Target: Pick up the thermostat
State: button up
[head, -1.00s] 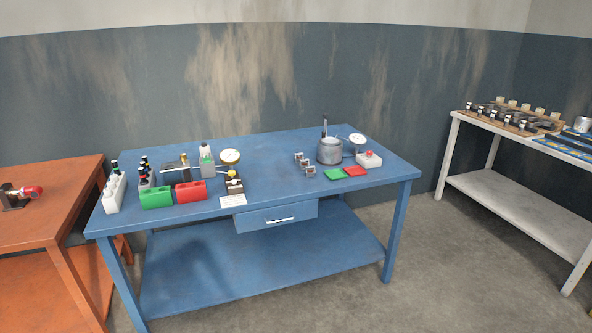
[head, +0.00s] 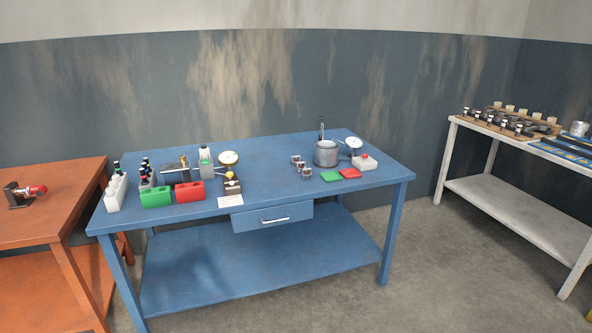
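Several small metallic pieces that look like thermostats (head: 302,167) stand in a cluster on the blue table (head: 270,158), right of its middle. They are too small for me to make out details. A grey metal pot (head: 326,153) with a dark upright piece in it stands just to their right. A green pad (head: 330,177) and a red pad (head: 349,173) lie in front of the pot. My gripper is not in view.
Green (head: 157,196) and red (head: 190,190) blocks, bottles and a dial gauge (head: 228,158) crowd the blue table's left half. Floor shows between the tables.

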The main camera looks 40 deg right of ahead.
aim_at(300, 166)
jog(key=z, duration=0.1)
jog(key=i, duration=0.9)
jog(key=u, duration=0.05)
